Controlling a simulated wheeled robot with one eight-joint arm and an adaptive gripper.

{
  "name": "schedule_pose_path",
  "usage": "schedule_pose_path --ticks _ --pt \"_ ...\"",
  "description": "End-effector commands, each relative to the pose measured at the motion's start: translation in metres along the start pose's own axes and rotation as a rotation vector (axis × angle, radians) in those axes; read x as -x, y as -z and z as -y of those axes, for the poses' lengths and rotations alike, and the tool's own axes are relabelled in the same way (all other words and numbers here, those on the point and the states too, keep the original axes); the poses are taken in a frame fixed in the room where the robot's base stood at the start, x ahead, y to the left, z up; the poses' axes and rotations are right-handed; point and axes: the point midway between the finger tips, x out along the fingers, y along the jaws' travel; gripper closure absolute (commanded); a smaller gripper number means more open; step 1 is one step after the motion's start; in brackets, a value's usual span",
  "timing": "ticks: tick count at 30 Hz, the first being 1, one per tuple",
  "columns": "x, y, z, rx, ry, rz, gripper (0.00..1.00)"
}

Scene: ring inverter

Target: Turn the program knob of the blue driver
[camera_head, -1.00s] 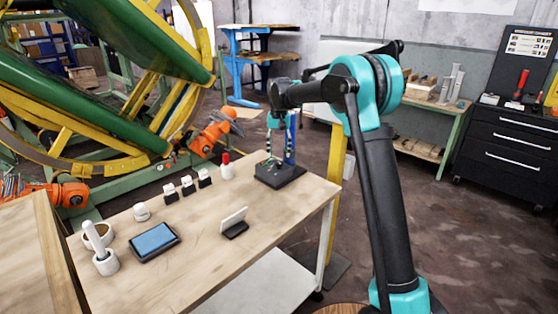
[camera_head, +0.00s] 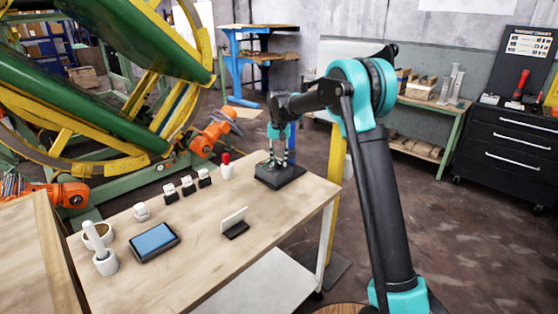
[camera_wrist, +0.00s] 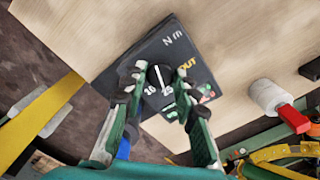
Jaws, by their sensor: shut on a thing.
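The driver stand is a dark block (camera_head: 283,180) at the far right corner of the wooden table. In the wrist view its dark top (camera_wrist: 190,58) carries white and yellow lettering and small green and red marks. The black round knob (camera_wrist: 159,80) has a white pointer line and lies between the fingertips. My gripper (camera_wrist: 159,86) is shut on the knob, one finger on each side. It also shows from above in the head view (camera_head: 279,160), pointing down at the block. A bit of blue (camera_wrist: 123,148), probably the driver's body, shows beside the left finger; the rest is hidden.
A white cylinder with a red top (camera_head: 227,168) stands left of the block and shows in the wrist view (camera_wrist: 268,96). Several small black-and-white holders, a blue-screened tablet (camera_head: 154,242) and a card stand (camera_head: 235,224) are on the table (camera_head: 200,265). The front right is clear.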

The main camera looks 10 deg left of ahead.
Motion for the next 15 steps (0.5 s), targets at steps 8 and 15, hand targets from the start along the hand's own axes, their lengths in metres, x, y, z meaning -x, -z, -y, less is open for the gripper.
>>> schedule_pose_path --ticks 8,15 --pt "0.0001 0.0 0.0001 0.016 0.0 0.0 1.0" --pt "0.0002 0.0 0.0001 0.117 0.0 0.0 1.0"
